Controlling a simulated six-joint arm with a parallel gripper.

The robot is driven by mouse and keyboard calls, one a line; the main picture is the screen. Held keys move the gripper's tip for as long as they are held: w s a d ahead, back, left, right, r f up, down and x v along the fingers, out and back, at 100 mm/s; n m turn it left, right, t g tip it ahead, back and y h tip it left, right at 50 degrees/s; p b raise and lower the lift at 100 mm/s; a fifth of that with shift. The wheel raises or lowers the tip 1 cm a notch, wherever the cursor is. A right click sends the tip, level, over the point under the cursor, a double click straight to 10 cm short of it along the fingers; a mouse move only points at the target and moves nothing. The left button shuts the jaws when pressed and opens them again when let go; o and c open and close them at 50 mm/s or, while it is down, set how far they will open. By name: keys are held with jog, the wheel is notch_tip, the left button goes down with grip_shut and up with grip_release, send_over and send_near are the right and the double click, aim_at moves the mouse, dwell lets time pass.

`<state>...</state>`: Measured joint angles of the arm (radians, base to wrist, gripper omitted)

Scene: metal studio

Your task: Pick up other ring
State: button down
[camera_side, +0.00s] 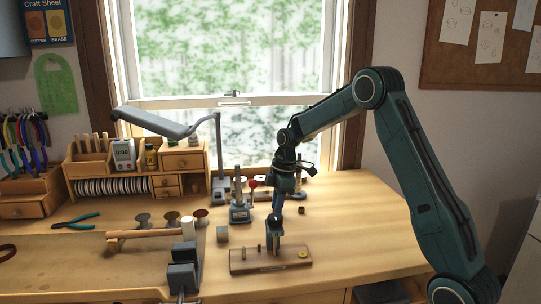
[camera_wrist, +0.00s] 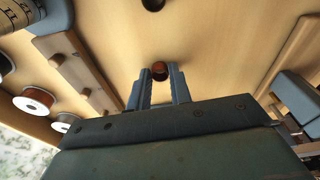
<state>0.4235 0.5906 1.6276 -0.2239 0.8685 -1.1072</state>
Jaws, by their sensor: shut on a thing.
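A copper-brown ring (camera_wrist: 160,70) sits between the fingertips of my gripper (camera_wrist: 161,80) in the wrist view. The fingers are shut on it. In the side view my gripper (camera_side: 274,248) points down at the middle of a wooden board (camera_side: 240,268); the ring is too small to make out there. I cannot tell whether the ring touches the board. A brass-coloured ring (camera_side: 303,254) is at the right end of this board. Short pegs (camera_side: 258,249) stand left of my gripper.
A stand with an upright mandrel (camera_side: 239,212) is behind, left of my gripper. A small brown piece (camera_side: 302,211) lies behind right. A hammer (camera_side: 150,233) and a vise (camera_side: 183,270) are left. The bench right of the board is clear. Spools (camera_wrist: 33,101) show in the wrist view.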

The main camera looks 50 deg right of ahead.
notch_tip(320, 180, up, 10)
dwell(0.6)
jog(key=shift+w, duration=0.1)
dwell(0.4)
